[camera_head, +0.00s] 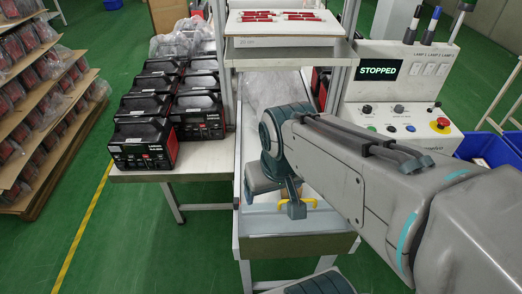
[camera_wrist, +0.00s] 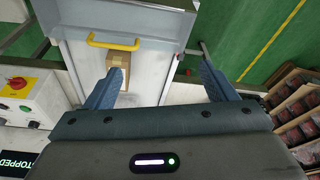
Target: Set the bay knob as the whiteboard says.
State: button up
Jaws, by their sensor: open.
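The control box (camera_head: 400,90) stands at the right in the head view, with a dark screen (camera_head: 380,70) reading STOPPED. Small dark knobs sit on its panel, one at the left (camera_head: 367,109) and one in the middle (camera_head: 399,108). I cannot tell which is the bay knob or read their settings. No whiteboard with readable writing is in view. My gripper (camera_wrist: 160,84) is open and empty, pointing down over a pale bench, away from the panel. In the wrist view, a red control on a yellow plate (camera_wrist: 19,83) shows at the left edge.
A yellow handle (camera_wrist: 113,42) and a small cardboard box (camera_wrist: 118,68) lie below my gripper. A red mushroom button (camera_head: 440,124) is on the panel's right. Black battery-like cases (camera_head: 145,130) stand on the left table. Blue bins (camera_head: 487,150) stand right of the panel.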

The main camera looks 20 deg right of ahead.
aim_at(399, 109)
jog(key=z, duration=1.55)
